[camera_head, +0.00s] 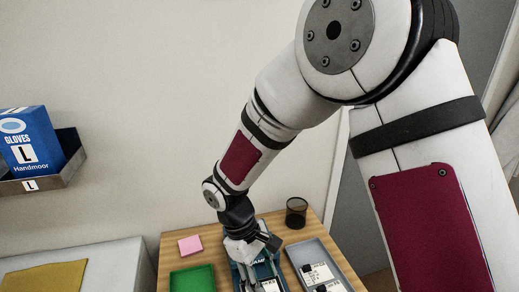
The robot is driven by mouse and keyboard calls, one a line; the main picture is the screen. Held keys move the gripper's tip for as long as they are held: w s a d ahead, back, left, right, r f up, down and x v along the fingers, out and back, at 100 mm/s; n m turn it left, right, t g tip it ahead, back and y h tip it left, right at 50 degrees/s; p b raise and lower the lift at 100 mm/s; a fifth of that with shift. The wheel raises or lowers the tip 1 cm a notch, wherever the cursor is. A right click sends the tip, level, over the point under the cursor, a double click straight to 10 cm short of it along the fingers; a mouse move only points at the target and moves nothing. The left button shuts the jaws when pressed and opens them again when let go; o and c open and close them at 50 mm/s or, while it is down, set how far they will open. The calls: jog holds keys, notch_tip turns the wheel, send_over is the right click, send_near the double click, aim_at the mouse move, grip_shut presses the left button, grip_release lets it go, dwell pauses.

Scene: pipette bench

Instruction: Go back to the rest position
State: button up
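My arm reaches from the upper right down to the wooden bench (220,236) at the bottom of the head view. My gripper (251,278) points down over a dark blue-green tray or rack (268,270) near the lower picture edge. The gripper is small and partly cut off there, so I cannot tell whether its fingers are open or shut, or whether they hold anything. I also cannot tell whether it touches the tray.
A green tray (192,279) and a pink pad (190,245) lie left of my gripper. A grey tray (303,251) with labelled items is on the right, near a black cup (296,212). A blue glove box (33,138) sits in a wall holder (72,153).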

jog(key=s+d+r+m+t+y, duration=0.1)
jog(key=s+d+r+m+t, duration=0.2)
jog(key=d+r, duration=0.6)
jog(key=s+d+r+m+t+y, duration=0.15)
jog(key=d+r+m, duration=0.35)
jog(key=r, duration=0.8)
jog(key=s+d+r+m+t+y, duration=0.1)
jog(key=s+d+r+m+t, duration=0.2)
jog(key=s, duration=0.5)
jog(key=shift+d+r, duration=0.45)
jog(key=shift+d, duration=0.2)
